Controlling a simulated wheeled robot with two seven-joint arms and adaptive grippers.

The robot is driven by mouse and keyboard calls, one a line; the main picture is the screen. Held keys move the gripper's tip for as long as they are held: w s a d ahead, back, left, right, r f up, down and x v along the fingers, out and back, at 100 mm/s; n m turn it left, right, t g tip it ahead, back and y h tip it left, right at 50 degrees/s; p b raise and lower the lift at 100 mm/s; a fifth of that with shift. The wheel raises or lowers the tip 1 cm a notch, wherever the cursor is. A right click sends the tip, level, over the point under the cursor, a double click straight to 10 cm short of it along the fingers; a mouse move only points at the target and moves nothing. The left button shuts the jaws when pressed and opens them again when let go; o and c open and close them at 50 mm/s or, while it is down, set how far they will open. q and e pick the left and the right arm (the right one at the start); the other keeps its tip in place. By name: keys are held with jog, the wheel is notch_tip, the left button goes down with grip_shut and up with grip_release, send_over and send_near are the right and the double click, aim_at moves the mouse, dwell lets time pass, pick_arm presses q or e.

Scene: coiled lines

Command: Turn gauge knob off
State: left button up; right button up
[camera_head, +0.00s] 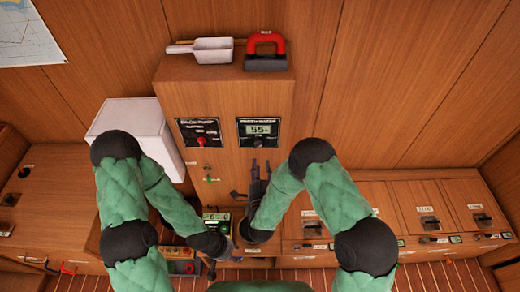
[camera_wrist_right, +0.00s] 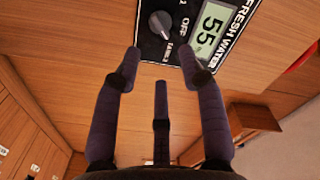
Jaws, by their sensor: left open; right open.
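The gauge panel (camera_head: 258,131) is black, labelled FRESH WATER, with a display reading 55, on the front of the wooden column. Its grey knob (camera_wrist_right: 160,24) shows in the right wrist view, between the OFF label and a tank label. I cannot tell for sure which label it points to. My right gripper (camera_wrist_right: 160,60) is open and empty, its fingers spread just short of the knob and pointing at the panel. In the head view this right gripper (camera_head: 261,167) is just below the panel. My left gripper (camera_head: 224,265) is open, low near the column's foot.
A bilge pump panel (camera_head: 200,132) with a red knob is left of the gauge. A scoop (camera_head: 205,50) and a red-handled block (camera_head: 266,55) lie on the column's top. A white box (camera_head: 130,115) stands at left. Drawers with latches (camera_head: 429,223) line the right.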

aim_at(258, 145)
jog(key=w, duration=0.8)
jog(key=shift+w, duration=0.2)
jog(key=shift+c, duration=0.3)
grip_shut()
